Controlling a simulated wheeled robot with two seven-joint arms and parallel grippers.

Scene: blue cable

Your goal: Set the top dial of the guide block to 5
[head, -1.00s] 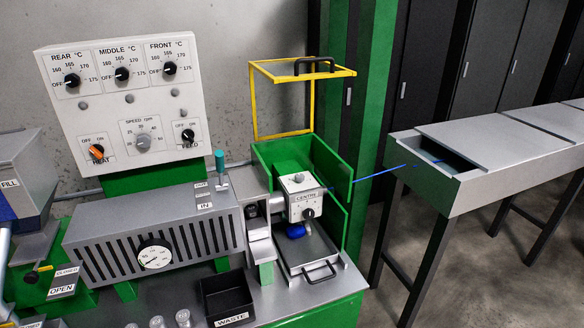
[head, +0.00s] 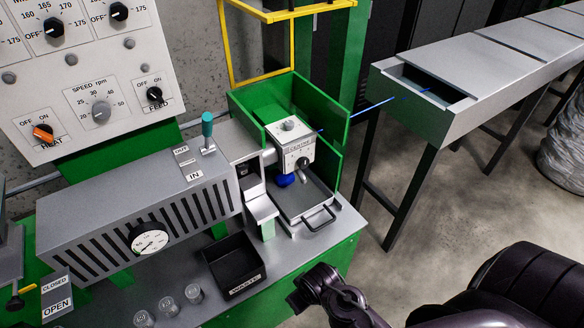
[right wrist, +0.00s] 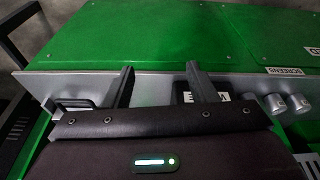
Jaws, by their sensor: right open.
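The guide block (head: 297,150) is a small white-grey box marked CENTRE, at the green-walled end of the machine in the head view. Its top dial (head: 288,125) is a small grey knob on the upper face; its setting is too small to read. A blue cable (head: 370,107) runs from the block to the trough at right. My right gripper (right wrist: 159,80) is open and empty in the right wrist view, over the bench's front edge and away from the block. My left gripper is out of view.
A yellow frame guard (head: 230,50) stands raised behind the block. A tray with a handle (head: 318,217) lies below it. A black WASTE bin (head: 236,265) and several jars (head: 166,303) stand on the bench. The long grey trough (head: 450,62) is at right. Dark parts of my arm show low right.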

